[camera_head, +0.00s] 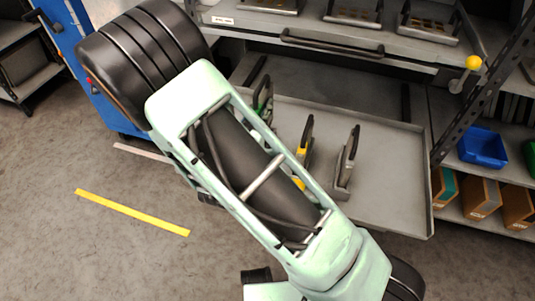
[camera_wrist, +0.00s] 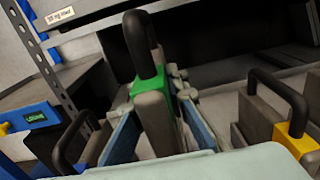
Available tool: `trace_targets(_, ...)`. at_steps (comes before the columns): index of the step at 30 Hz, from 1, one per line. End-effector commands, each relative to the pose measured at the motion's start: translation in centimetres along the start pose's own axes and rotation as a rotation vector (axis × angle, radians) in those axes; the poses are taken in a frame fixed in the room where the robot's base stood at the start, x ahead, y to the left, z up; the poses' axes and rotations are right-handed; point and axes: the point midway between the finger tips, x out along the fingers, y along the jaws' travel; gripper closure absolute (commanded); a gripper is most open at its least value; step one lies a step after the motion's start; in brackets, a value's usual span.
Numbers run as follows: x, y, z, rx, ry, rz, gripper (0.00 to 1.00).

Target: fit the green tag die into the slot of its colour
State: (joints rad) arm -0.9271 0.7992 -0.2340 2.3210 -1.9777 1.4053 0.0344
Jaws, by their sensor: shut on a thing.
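The green tag die (camera_wrist: 154,112) is a grey upright plate with a black loop handle and a green tag, seen in the middle of the wrist view. My gripper (camera_wrist: 160,128) is shut on it, with a blue-padded finger on each side. In the head view a bit of the green tag die (camera_head: 267,101) shows beyond my arm, over the left part of the grey tray (camera_head: 393,190); my gripper is hidden there. I cannot tell whether the die touches the tray. No green-marked slot can be made out.
A yellow tag die (camera_head: 304,150) stands to the right, also in the wrist view (camera_wrist: 290,135). Another grey die (camera_head: 346,165) stands beyond it. A black handle (camera_wrist: 72,145) is close left of my gripper. The tray's right part is clear.

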Motion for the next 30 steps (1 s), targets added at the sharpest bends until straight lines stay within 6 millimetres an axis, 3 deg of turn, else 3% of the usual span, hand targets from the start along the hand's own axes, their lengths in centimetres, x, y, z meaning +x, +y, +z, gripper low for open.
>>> trace_targets(4, 0.0, 0.3, -0.6, 0.000, -0.005, 0.011, 1.00)
trace_targets(13, -0.1, 0.3, -5.2, 0.000, -0.006, 0.013, 1.00)
trace_targets(20, 0.0, 0.3, -6.5, 0.002, -0.007, 0.012, 1.00)
trace_targets(30, 0.0, 0.3, -10.0, 0.001, -0.006, 0.011, 1.00)
